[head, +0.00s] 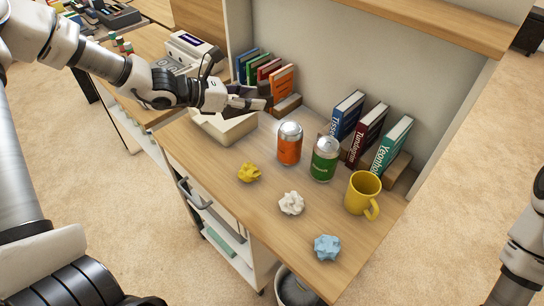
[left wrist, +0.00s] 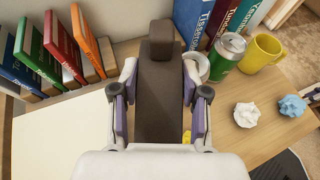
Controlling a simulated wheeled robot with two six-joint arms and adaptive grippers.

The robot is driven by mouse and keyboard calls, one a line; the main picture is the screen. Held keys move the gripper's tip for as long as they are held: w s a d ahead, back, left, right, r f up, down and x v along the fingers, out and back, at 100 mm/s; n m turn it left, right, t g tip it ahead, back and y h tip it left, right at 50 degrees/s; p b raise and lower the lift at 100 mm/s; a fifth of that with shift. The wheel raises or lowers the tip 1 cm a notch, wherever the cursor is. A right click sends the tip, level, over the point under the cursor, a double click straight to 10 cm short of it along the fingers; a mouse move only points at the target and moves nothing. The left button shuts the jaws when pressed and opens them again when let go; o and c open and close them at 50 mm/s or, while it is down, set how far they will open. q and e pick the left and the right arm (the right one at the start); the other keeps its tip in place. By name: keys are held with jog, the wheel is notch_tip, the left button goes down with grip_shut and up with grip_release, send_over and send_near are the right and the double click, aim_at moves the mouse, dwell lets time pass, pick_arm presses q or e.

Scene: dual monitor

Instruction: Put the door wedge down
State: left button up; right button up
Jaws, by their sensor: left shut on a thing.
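The door wedge (left wrist: 160,95) is a long dark brown piece with a raised block at its far end. My left gripper (left wrist: 159,100) is shut on it, one finger on each side, in the left wrist view. In the head view my left gripper (head: 250,99) is above the back left part of the wooden desk (head: 210,168), beside the books. Only a dark bit of the wedge shows there. The wedge appears to be held above the desk; its exact height is hard to tell. My right gripper is not in view; only part of that arm shows at the lower right.
A white box (head: 222,127) sits under my left gripper. Several books (head: 282,84) stand behind it. An orange can (head: 289,145), a green can (head: 324,160), a yellow mug (head: 362,190) and crumpled yellow (head: 248,172), white (head: 291,203) and blue (head: 327,247) papers are on the desk.

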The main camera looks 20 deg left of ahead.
aim_at(255, 154)
pick_arm(q)
notch_tip(255, 154, down, 17)
jog(key=shift+r+b, duration=0.2)
jog(key=shift+b, duration=0.5)
jog(key=shift+s+f, duration=0.1)
jog(key=o, duration=0.9)
